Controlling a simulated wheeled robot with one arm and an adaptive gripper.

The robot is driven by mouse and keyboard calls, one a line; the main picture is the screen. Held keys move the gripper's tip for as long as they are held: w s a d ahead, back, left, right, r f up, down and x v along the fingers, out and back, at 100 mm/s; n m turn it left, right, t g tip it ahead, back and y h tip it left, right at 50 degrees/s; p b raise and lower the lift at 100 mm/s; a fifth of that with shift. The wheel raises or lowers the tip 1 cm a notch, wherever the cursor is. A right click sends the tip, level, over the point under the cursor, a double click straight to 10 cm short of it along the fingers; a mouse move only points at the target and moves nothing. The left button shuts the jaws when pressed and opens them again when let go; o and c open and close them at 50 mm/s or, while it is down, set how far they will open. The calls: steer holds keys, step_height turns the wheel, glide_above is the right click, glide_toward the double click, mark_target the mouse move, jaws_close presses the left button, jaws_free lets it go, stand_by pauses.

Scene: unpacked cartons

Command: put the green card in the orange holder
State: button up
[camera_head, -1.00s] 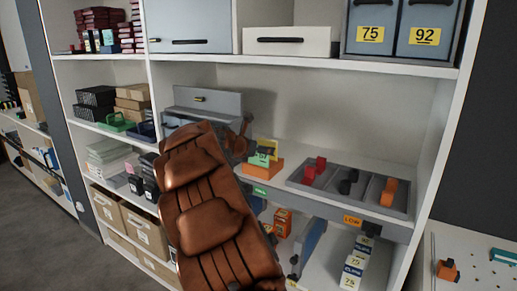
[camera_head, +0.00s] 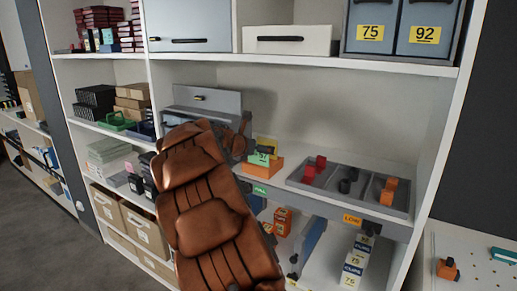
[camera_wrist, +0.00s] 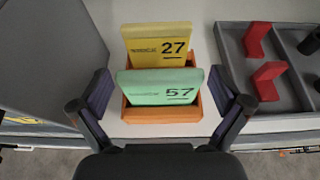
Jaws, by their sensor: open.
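The green card (camera_wrist: 160,88), marked 57, stands in the front of the orange holder (camera_wrist: 194,105), leaning slightly. A yellow card (camera_wrist: 157,47), marked 27, stands behind it in the same holder. In the head view the orange holder (camera_head: 268,169) is on the middle shelf, with the green card (camera_head: 259,159) and yellow card (camera_head: 268,144) in it. My gripper (camera_wrist: 162,80) is open, one finger on each side of the green card with a gap to each. The card's bottom edge is hidden inside the holder. In the head view my arm hides most of the gripper.
A grey divided tray (camera_wrist: 240,52) with red, black and orange pieces is right of the holder. A grey box (camera_wrist: 45,60) is close on the left. The shelf's front edge (camera_head: 330,207) is just before the holder; shelf behind the tray is clear.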

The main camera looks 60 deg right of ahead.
steer(key=b+v, duration=0.1)
steer(key=v, duration=1)
steer(key=shift+a+b, duration=0.2)
steer(key=shift+b, duration=0.2)
steer(key=shift+s, duration=0.1)
steer(key=s+a+f+m+y, duration=0.4)
steer(key=s+a+f+m, duration=0.2)
steer(key=a, duration=0.9)
steer(key=s+a+f+m+g+y, duration=0.1)
steer(key=s+a+f+m+y, duration=0.4)
steer(key=s+a+f, duration=0.3)
steer(key=s+a+f+m+g+y, duration=0.1)
steer(key=s+a+f+m+y, duration=0.3)
steer(key=a, duration=1.9)
steer(key=s+f+m, duration=0.3)
steer(key=s, duration=0.4)
steer(key=shift+s, duration=0.3)
steer(key=shift+d+f, duration=0.1)
steer(key=shift+f, duration=0.05)
